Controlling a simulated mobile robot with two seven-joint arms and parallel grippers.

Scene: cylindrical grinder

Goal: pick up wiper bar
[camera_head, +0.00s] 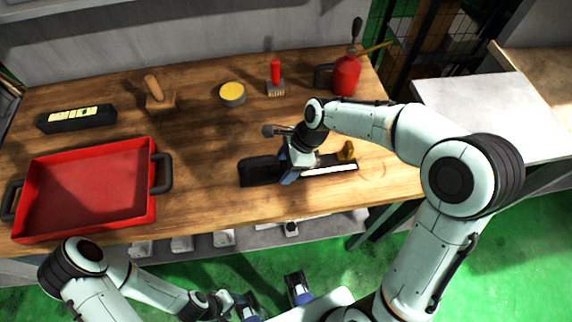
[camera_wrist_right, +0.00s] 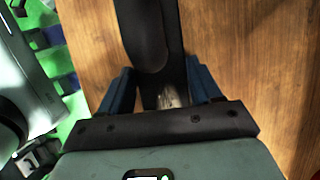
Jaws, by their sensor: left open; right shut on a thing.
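The wiper bar (camera_head: 258,171) is a long dark bar with a white strip along its right part. It lies across the front of the wooden table in the head view. My right gripper (camera_head: 290,175) is shut on its middle and hides that part. In the right wrist view the dark bar (camera_wrist_right: 152,35) runs between the blue fingers of the right gripper (camera_wrist_right: 165,92). I cannot tell whether the bar touches the table or is slightly raised. My left gripper (camera_head: 272,300) is open and empty, low in front of the table.
A red tray (camera_head: 152,205) with dark handles stands at the left of the wooden table (camera_head: 205,150). A dark box, wooden-handled tool, yellow-topped tin (camera_head: 232,94), red-handled brush (camera_head: 275,80) and red oil can (camera_head: 346,77) stand behind. A small yellow piece (camera_head: 347,151) is by the bar's right end.

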